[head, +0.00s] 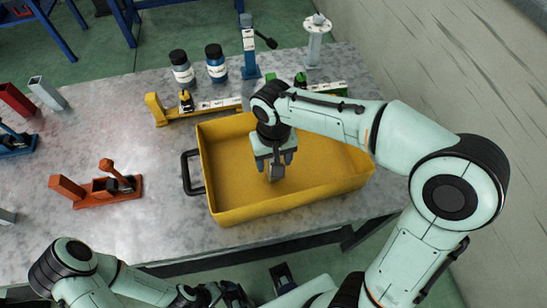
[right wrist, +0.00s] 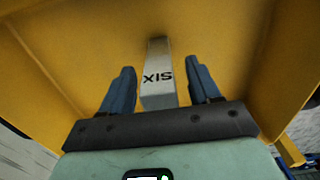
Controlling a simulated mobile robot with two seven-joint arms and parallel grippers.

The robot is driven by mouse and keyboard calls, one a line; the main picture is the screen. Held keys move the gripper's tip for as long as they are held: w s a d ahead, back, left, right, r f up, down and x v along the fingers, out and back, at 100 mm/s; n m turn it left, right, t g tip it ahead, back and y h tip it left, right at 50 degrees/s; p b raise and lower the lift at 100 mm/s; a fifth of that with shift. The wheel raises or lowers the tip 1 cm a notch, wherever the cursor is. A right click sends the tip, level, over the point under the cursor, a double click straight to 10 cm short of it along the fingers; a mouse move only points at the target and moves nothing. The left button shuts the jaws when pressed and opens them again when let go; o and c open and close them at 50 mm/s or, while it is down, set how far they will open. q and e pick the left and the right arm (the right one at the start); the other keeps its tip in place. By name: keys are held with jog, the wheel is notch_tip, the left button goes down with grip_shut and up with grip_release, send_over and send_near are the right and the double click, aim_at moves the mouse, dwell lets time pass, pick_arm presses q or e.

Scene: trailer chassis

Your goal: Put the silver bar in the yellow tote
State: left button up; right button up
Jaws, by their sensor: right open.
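The yellow tote (head: 225,212) sits on the grey table. My right gripper (head: 274,170) is inside it, pointing down. In the right wrist view the silver bar (right wrist: 157,70) lies between the two blue fingers of my right gripper (right wrist: 160,88). The fingers are open, with a gap on each side of the bar. The bar bears dark lettering, and yellow tote surface surrounds it. Whether it touches the tote floor is hard to tell. My left arm is folded low at the front in the head view, and its fingers cannot be made out.
A yellow clamp-like tool (head: 196,108), two dark-capped bottles (head: 217,66) and a blue stand (head: 250,60) stand behind the tote. A red-orange tool (head: 105,190) lies to its left. A grey square tube (head: 48,93) is at far left. A wall is at right.

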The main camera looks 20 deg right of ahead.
pick_arm(q)
jog(key=shift+w+r+p, duration=0.3)
jog(key=shift+r+p, duration=0.2)
jog(key=shift+r, duration=0.1)
jog(key=shift+w+r+p, duration=0.3)
jog(key=shift+r+p, duration=0.2)
jog(key=shift+r, duration=0.1)
pick_arm(e)
notch_tip(320, 180, up, 12)
